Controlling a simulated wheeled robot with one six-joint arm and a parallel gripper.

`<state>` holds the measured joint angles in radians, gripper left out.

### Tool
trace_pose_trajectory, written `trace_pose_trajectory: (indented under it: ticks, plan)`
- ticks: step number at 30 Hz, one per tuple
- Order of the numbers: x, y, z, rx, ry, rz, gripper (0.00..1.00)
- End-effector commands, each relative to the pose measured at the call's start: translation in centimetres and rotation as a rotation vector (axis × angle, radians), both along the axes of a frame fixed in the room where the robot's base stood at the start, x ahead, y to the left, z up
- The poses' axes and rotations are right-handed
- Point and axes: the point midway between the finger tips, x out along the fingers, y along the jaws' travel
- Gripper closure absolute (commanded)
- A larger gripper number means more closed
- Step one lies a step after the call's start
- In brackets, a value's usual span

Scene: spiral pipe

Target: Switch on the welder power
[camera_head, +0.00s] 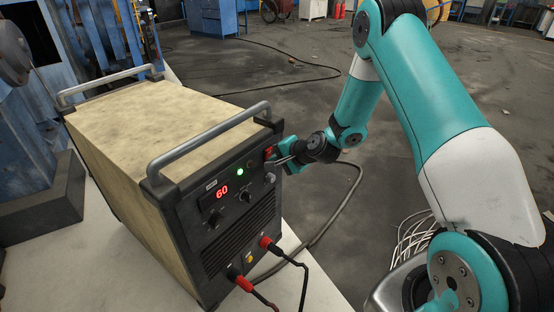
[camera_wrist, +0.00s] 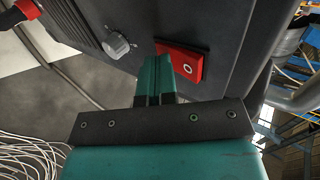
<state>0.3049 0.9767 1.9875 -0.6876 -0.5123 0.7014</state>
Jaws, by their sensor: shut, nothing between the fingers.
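The welder (camera_head: 130,125) is a box with a cream cover and a dark front panel, standing on a pale surface in the head view. Its display (camera_head: 221,191) reads 60 in red, and a green light (camera_head: 239,172) glows. The red power switch (camera_head: 269,153) is at the panel's upper right; it also shows in the wrist view (camera_wrist: 188,66), with a round mark on it. My gripper (camera_head: 277,157) is shut and empty, its fingertips at the switch. In the wrist view my gripper's fingertips (camera_wrist: 158,62) overlap the switch's left part; I cannot tell whether they touch it.
A grey knob (camera_wrist: 117,45) is left of the switch in the wrist view. Two red cable plugs (camera_head: 268,242) stick out low on the panel, with cables hanging. Metal handles (camera_head: 215,137) rise above the welder's top. Open floor (camera_head: 345,250) lies right of the welder.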

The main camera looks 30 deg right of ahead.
Motion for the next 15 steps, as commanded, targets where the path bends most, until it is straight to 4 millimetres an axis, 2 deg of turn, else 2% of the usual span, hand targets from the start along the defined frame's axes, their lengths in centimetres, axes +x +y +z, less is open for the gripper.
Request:
trace_pose_trajectory:
  ticks: [5,15]
  plan:
    - [0.1,0.1,0.1,-0.001,-0.003,0.001,1.00]
    - [0.1,0.1,1.8,0.000,-0.006,0.002,1.00]
